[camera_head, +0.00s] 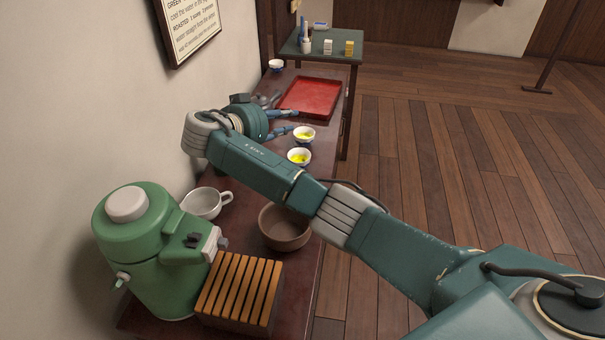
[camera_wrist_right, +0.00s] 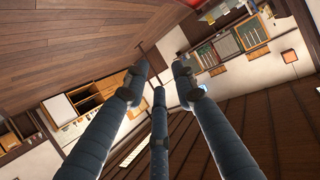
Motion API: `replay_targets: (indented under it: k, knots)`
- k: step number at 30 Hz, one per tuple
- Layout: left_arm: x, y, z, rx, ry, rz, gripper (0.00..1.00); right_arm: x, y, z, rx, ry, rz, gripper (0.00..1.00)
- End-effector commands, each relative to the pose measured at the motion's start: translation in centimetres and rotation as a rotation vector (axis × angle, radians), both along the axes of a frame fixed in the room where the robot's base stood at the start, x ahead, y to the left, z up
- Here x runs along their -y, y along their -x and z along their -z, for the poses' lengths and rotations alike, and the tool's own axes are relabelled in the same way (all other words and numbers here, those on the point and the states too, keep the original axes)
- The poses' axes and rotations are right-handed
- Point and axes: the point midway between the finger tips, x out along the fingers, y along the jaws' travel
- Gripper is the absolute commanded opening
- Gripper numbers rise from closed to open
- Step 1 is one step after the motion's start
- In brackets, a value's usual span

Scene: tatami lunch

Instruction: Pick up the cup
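Two small white cups with yellow-green contents, a farther cup (camera_head: 304,138) and a nearer cup (camera_head: 299,162), stand near the right edge of the dark red table. A third small white cup (camera_head: 276,68) is at the far end. A larger white cup with a handle (camera_head: 203,206) stands at the near left. My right gripper (camera_head: 293,121) reaches over the table, just beyond the farther yellow-green cup, fingers pointing right. In the right wrist view its fingers (camera_wrist_right: 159,75) are spread with nothing between them. Whether it touches a cup cannot be told. My left gripper is out of view.
A red tray (camera_head: 326,94) and a grey teapot (camera_head: 266,99) lie beyond the gripper. A green dispenser (camera_head: 150,240), a slatted wooden box (camera_head: 238,292) and a brown bowl (camera_head: 284,240) stand nearer. The wall is close at left. The floor at right is clear.

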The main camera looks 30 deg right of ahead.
Motion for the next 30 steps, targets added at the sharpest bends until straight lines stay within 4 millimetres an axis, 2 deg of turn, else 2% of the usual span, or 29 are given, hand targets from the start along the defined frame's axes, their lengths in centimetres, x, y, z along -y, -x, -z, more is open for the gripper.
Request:
replay_targets:
  k: [1, 3, 9, 12, 15, 20, 30]
  knots:
    - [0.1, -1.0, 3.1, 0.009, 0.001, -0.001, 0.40, -0.1, 0.0, 3.9, -0.001, 0.000, 0.000, 0.27]
    - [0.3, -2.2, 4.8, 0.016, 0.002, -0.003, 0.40, -0.1, 0.0, 6.7, -0.001, -0.001, -0.001, 0.27]
    - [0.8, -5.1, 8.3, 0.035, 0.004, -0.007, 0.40, -0.1, 0.0, 13.4, 0.000, 0.000, -0.001, 0.27]
    - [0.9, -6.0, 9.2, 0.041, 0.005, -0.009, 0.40, -0.1, 0.0, 15.7, 0.000, 0.000, -0.001, 0.27]
    - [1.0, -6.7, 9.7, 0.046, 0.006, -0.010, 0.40, -0.1, 0.0, 17.1, 0.001, -0.001, -0.001, 0.27]
    - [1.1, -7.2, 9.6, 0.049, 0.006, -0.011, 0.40, 0.2, -0.1, 18.0, 0.000, 0.001, 0.000, 0.27]
    - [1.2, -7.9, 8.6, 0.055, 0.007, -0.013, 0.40, 4.0, -2.1, 19.6, 0.000, 0.001, 0.000, 0.27]
